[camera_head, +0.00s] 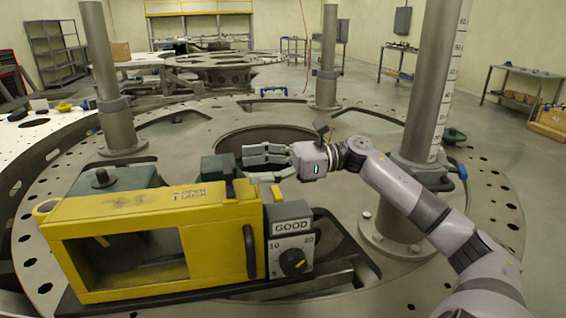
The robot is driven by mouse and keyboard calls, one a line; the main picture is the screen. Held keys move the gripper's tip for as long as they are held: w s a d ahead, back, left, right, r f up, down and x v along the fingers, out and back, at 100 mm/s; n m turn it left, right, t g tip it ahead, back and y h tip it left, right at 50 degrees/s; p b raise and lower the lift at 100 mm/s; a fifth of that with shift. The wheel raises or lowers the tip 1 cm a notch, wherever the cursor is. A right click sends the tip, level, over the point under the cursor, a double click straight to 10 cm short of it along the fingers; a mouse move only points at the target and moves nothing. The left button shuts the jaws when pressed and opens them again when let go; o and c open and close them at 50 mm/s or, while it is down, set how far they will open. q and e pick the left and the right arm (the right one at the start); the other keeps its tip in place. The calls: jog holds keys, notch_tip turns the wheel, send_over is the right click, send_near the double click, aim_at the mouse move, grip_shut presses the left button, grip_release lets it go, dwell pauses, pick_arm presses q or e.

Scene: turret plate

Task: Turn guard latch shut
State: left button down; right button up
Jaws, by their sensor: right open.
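The yellow guard (120,212) is a box-shaped frame with a window in its front, standing on the turret plate. Its top right carries a label reading "OPEN" and, it seems, "LATCH" (196,192). A small dark upright piece (229,182) stands just right of the label and may be the latch; I cannot tell its exact position. My right gripper (247,166) is open, reaching in from the right with its fingers pointing left, above the guard's right end. Its fingertips are close to the dark piece; I cannot tell whether they touch. My left gripper is out of view.
A grey block with a "GOOD" sign and a dial (292,262) sits at the guard's right end. Thick grey posts rise from the round plate (480,205), one close to my right arm. Green parts (125,178) stand behind the guard. Workbenches line the room's back.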

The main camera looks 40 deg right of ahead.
jog(key=v, duration=0.6)
jog(key=shift+d, duration=0.1)
dwell(0.4)
